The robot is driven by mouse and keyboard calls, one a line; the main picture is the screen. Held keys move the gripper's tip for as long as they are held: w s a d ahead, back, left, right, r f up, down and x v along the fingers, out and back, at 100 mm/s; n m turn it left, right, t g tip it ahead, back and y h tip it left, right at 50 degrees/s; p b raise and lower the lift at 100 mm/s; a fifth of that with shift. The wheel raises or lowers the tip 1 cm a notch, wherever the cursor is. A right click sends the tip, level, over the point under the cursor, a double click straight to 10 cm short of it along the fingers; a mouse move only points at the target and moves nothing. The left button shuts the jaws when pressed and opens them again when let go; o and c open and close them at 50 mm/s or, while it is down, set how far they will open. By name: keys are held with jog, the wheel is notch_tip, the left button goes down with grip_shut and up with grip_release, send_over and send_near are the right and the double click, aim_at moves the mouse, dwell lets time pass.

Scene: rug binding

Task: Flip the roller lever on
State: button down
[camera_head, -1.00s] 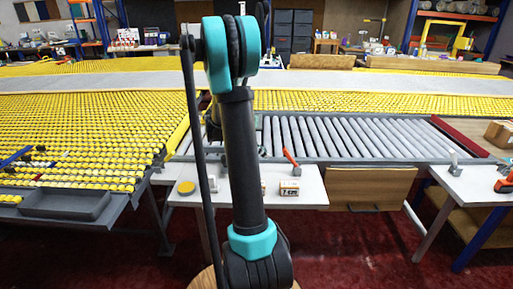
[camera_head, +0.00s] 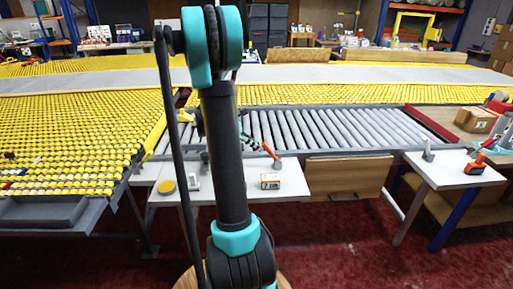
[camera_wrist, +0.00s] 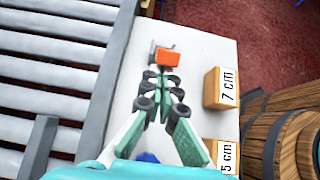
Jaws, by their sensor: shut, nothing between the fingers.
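The roller lever (camera_head: 271,157) has an orange-red handle and a grey base, on the white table by the grey rollers. Its handle leans up and to the left in the head view. In the wrist view the lever (camera_wrist: 168,57) shows as an orange block with grey metal beside it, just beyond my fingertips. My gripper (camera_wrist: 157,76) has green fingers with black pads; it is shut and empty, pointing at the lever. I cannot tell whether it touches the lever.
The white table (camera_head: 295,184) also holds a small labelled box (camera_head: 270,181) and a yellow disc (camera_head: 167,187). In the wrist view, boxes marked 7 cm (camera_wrist: 213,88) and 5 cm (camera_wrist: 226,155) stand right of my fingers. The grey roller conveyor (camera_head: 330,127) runs behind the table.

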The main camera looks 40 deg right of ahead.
aim_at(264, 142)
jog(key=shift+s+d+r+y, duration=0.2)
jog(key=shift+r+y, duration=0.1)
jog(key=shift+y, duration=0.1)
jog(key=shift+s+d+r+t+y, duration=0.55)
jog(key=shift+d+r+t+y, duration=0.25)
jog(key=shift+d+y, duration=0.15)
jog(key=s+d+r+t+y, duration=0.1)
jog(key=s+d+t+y, duration=0.2)
jog(key=d, duration=0.6)
jog(key=shift+s+t+y, duration=0.3)
jog(key=shift+s+y, duration=0.95)
jog(key=shift+y, duration=0.3)
